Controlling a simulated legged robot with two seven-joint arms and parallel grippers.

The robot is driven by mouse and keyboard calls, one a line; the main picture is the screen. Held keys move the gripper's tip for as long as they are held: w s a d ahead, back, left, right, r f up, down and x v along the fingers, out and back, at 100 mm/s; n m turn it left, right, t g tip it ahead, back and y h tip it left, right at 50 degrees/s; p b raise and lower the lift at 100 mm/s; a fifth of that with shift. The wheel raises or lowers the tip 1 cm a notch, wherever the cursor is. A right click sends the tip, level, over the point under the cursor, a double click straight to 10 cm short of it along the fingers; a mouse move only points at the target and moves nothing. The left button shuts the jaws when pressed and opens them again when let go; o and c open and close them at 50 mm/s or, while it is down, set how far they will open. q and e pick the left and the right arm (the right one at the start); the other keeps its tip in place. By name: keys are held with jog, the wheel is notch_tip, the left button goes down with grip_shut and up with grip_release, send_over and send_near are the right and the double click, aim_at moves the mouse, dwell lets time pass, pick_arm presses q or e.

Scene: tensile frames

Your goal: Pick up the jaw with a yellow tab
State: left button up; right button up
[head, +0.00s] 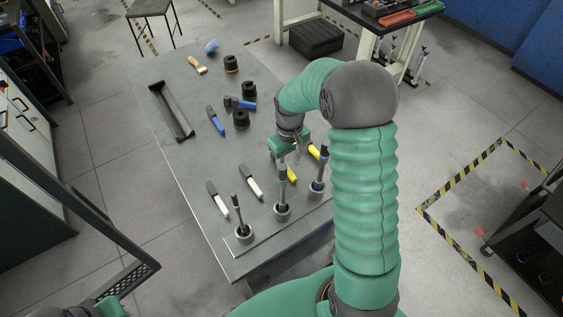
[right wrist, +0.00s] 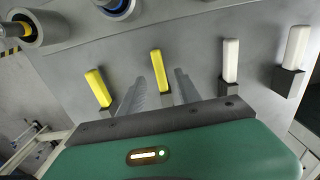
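Two jaws with yellow tabs lie on the grey table (head: 185,85). In the head view, one yellow tab (head: 291,173) is partly hidden behind an upright rod, and the other (head: 314,152) is to its right, beside my arm. My right gripper (head: 293,153) is over the table near them. In the right wrist view, its two grey fingers (right wrist: 157,92) are apart, with one yellow-tabbed jaw (right wrist: 158,72) showing between them, not gripped. The other yellow-tabbed jaw (right wrist: 97,87) is left of the fingers. My left gripper is not visible.
Two white-tabbed jaws (head: 217,200) (head: 250,181) lie to the left. Upright rods in round holders (head: 282,210) stand along the near edge. Blue-tabbed jaws (head: 215,121), black round parts (head: 232,64), a brush (head: 197,65) and a dark tray (head: 171,110) lie farther back.

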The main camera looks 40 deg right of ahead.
jog(key=shift+f, duration=1.55)
grip_shut()
